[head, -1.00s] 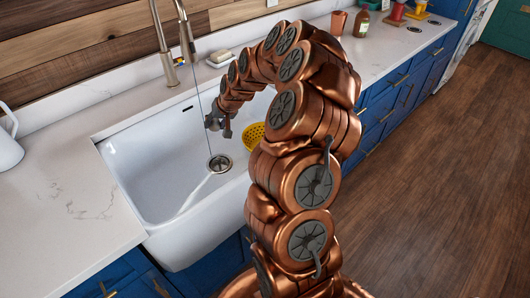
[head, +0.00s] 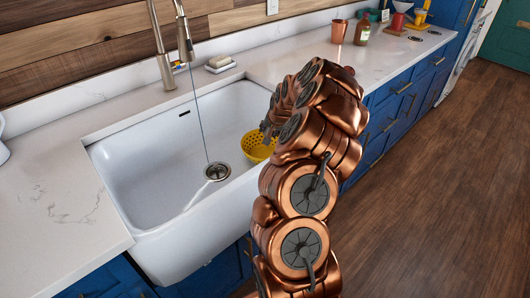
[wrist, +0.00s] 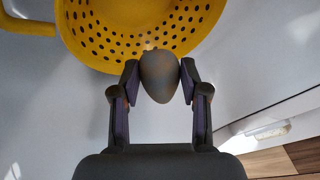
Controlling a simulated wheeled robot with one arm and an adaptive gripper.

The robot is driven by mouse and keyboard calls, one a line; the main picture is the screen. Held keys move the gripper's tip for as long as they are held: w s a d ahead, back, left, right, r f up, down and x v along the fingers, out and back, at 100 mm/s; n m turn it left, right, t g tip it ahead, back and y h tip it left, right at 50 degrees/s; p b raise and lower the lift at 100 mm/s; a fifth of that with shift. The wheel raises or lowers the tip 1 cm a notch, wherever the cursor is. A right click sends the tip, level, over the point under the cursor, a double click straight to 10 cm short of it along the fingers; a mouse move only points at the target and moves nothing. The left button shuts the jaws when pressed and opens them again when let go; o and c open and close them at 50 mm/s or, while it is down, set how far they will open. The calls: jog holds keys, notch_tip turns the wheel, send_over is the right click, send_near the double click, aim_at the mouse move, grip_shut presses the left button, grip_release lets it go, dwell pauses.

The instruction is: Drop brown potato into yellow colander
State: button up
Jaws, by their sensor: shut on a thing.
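The yellow colander (head: 256,147) sits in the white sink, right of the drain. It also shows at the top of the wrist view (wrist: 105,48), with its perforated wall and a handle at the left. My gripper (wrist: 160,80) is shut on the brown potato (wrist: 160,77), one finger on each side. In the wrist view the potato's far end overlaps the colander's near rim; its height above the colander cannot be told. In the head view my arm hides the potato and part of the colander.
The white sink (head: 135,175) has a running faucet (head: 183,40) whose thin stream falls by the drain (head: 217,171). A soap dish (head: 220,66) stands behind the sink. A copper cup (head: 337,31) and a bottle (head: 362,30) stand on the counter at the back right.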

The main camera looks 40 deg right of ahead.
jog(key=shift+f, duration=2.35)
jog(key=o, duration=1.2)
jog(key=shift+o, duration=0.2)
jog(key=shift+r, duration=0.15)
jog(key=v, duration=1.2)
